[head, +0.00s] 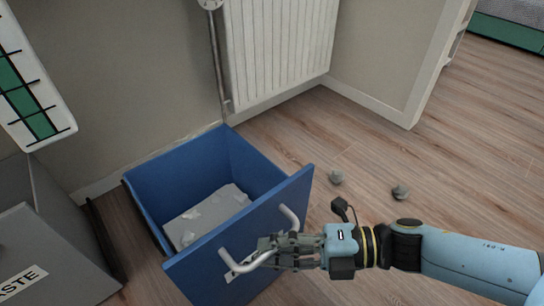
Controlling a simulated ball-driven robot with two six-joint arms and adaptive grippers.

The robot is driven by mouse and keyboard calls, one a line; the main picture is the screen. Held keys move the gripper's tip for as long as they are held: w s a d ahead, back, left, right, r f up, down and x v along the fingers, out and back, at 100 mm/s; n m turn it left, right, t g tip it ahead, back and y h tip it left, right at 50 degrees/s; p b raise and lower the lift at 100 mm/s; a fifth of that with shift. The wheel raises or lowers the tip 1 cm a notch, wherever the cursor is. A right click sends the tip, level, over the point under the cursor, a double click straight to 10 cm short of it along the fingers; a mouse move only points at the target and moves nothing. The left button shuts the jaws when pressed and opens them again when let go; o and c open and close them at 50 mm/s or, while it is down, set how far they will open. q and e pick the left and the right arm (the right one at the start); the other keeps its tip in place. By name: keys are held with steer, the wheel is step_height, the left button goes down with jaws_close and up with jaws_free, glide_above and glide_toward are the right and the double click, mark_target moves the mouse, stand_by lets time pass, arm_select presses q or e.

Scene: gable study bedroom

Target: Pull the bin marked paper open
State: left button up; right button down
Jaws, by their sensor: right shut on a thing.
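The blue bin (290,190) stands pulled out, its open top showing pale grey paper-like contents (205,215) inside. A light grey bar handle (290,217) is on its front panel. My right gripper (272,251) comes in from the right and is shut on the handle. Its fingers cover part of the front panel, and a pale patch behind them is too hidden to read. My left gripper is not in view.
A grey bin (50,250) with a label ending in "ASTE" stands at the left. A white radiator (280,45) is on the back wall. The floor at the right is mostly clear.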

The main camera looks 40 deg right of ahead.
steer(key=c, duration=1.4)
jaws_free()
steer(key=shift+w+r, duration=0.1)
steer(key=shift+r, duration=0.05)
steer(key=shift+o, duration=0.2)
steer(key=v, duration=1.2)
